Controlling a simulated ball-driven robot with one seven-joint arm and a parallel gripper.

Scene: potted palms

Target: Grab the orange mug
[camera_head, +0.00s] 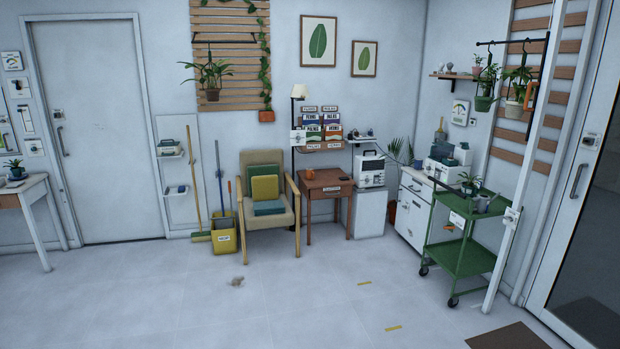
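A small orange mug (310,173) stands on top of a brown wooden side table (326,184), near the table's left rear part. The table is against the far wall, right of an armchair. The mug is small in this view, and I cannot make out its handle clearly. A dark flat object (345,179) lies on the table to its right. My gripper is not in this view.
The wooden armchair (267,217) with cushions stands left of the table, beside a yellow bucket (224,236). A white cabinet (370,211) stands at the table's right. A green cart (462,257) is at the right.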

